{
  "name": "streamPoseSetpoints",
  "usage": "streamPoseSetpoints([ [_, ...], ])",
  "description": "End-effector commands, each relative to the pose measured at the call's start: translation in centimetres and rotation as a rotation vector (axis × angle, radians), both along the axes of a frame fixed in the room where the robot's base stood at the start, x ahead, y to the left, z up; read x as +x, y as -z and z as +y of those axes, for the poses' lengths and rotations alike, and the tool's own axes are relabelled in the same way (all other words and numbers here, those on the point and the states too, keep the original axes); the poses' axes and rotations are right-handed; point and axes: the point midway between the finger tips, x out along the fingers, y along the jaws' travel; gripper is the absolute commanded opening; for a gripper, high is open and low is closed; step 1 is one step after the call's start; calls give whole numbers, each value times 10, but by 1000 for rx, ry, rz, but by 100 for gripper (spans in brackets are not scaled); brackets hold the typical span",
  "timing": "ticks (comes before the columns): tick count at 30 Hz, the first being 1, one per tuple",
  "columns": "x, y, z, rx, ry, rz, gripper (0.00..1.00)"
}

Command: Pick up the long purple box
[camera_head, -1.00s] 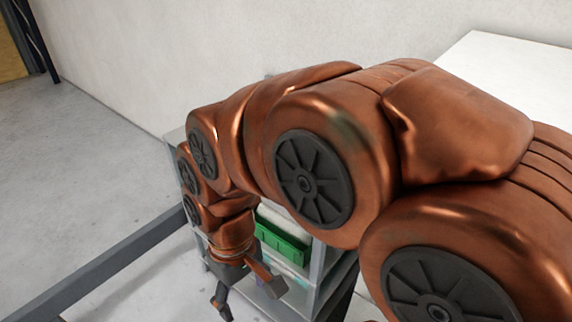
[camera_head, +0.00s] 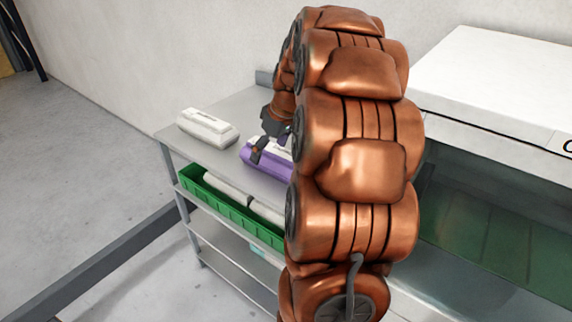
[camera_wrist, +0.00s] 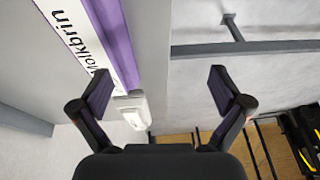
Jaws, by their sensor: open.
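The long purple box (camera_head: 262,163) lies on the grey table top, with a white top face. My arm hides its right part in the head view. In the wrist view the purple and white box (camera_wrist: 119,42) shows at upper left, with printed letters on its white face. My gripper (camera_head: 268,143) is at the box in the head view. In the wrist view my gripper (camera_wrist: 158,82) is open, its left finger overlapping the box in the picture and its right finger over the floor.
A white carton (camera_head: 208,128) lies on the grey table (camera_head: 178,150) left of the purple box. A green crate (camera_head: 222,205) with white cartons sits on the shelf below. A large white-topped unit (camera_head: 490,85) stands at right. Floor at left is open.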

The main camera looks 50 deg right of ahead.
Motion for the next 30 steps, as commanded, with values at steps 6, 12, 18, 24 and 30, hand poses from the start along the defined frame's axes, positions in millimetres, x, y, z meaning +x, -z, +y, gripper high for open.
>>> streamPoseSetpoints([
  [6, -4, -1, -70, -43, 17, -58, 100],
  [12, -5, 1, -89, -61, 17, -74, 100],
  [18, 2, 18, -89, -60, 17, -75, 100],
  [24, 6, 29, -89, -60, 17, -75, 100],
  [30, 11, 51, -88, -59, 17, -71, 100],
])
